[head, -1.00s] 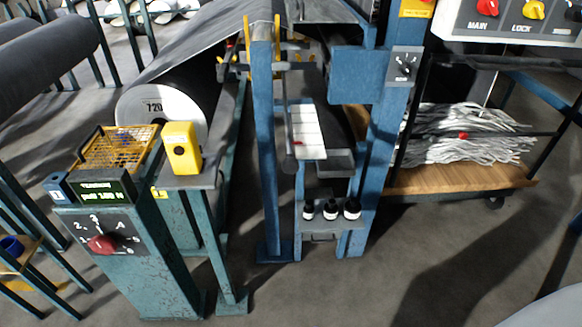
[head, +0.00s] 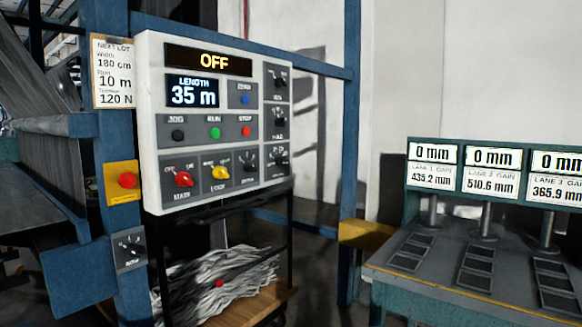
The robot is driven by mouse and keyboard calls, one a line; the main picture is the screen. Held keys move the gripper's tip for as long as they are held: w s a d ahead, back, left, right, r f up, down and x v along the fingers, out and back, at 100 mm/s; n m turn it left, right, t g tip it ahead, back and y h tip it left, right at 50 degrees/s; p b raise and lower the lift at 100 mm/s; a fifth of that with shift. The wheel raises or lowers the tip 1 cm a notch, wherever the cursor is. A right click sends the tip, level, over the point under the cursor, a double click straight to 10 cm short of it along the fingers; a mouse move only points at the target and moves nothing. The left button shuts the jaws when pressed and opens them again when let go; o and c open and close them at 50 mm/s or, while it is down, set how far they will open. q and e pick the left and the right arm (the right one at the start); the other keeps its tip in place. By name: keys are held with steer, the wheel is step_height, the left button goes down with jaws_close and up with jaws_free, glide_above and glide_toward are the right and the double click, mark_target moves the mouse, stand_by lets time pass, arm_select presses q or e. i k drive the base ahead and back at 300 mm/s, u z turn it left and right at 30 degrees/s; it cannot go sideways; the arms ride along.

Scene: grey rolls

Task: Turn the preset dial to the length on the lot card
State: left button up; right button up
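The lot card (head: 113,72) hangs on the blue post at the left of the head view and reads NEXT LOT, width 180 cm, run 10 m, tension 120 N. The white control panel (head: 153,120) beside it shows OFF on its upper display (head: 208,60). Its length display (head: 192,92) reads 35 m. Several small black dials sit at its right, such as the top one (head: 276,80) and a lower one (head: 248,162). Another dial (head: 130,250) is on the blue post. I cannot tell which is the preset dial; their labels are too small. Neither gripper is in view.
The panel also has a red main knob (head: 183,179), a yellow lock knob (head: 220,172) and coloured buttons. A red button on a yellow plate (head: 126,180) is on the post. A cart with grey strips (head: 225,280) stands below. A gauge bench (head: 460,300) is at right.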

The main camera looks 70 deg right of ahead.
mark_target(280, 161)
steer(key=z, duration=2.15)
